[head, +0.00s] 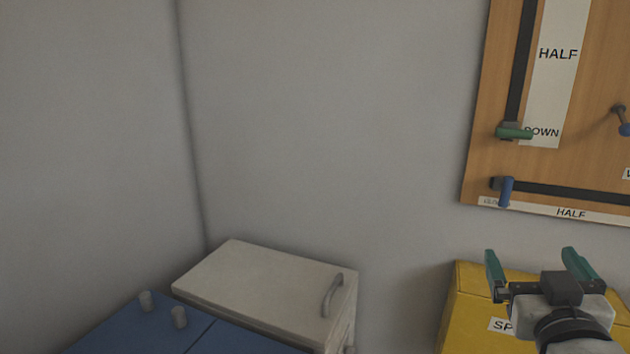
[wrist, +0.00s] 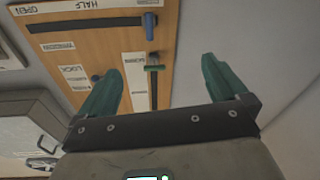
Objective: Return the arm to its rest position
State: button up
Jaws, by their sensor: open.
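My gripper (head: 532,262) is at the lower right of the head view, in front of a yellow box. Its two green fingers are spread wide with nothing between them. In the wrist view, my gripper (wrist: 158,86) is also open and empty, and it points toward a wooden panel (wrist: 105,50). My fingers are apart from the panel's handles. Most of my arm is outside the head view, with only the wrist end showing at the bottom right.
The wooden panel (head: 482,170) on the wall carries a green handle (head: 514,133) at DOWN and a blue handle (head: 506,191) at the slot's left end. The yellow box (head: 465,305) is below it. A pale cabinet (head: 260,285) and blue surface (head: 130,330) are at lower left.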

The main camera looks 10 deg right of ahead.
jog(key=s+a+f+g+y, duration=0.2)
jog(key=f+g, duration=0.1)
jog(key=f, duration=0.6)
jog(key=s+a+f+n+g+y, duration=0.1)
jog(key=s+f+g+y, duration=0.15)
jog(key=f, duration=0.65)
jog(key=s+a+f+g+y, duration=0.1)
jog(key=s+a+f+g, duration=0.15)
jog(key=f, duration=0.65)
jog(key=s+a+f+n+g+y, duration=0.15)
jog(key=s+f+g, duration=0.25)
jog(key=s+f, duration=0.4)
jog(key=s+a+f+n+g+y, duration=0.1)
jog(key=s+a+f+g+y, duration=0.2)
jog(key=s+f, duration=0.5)
notch_tip(320, 180, up, 18)
jog(key=s+h+p, duration=0.1)
jog(key=p, duration=1.5)
jog(key=shift+s+r+g, duration=0.2)
jog(key=shift+s+g, duration=0.1)
jog(key=shift+g, duration=0.1)
jog(key=shift+m, duration=0.25)
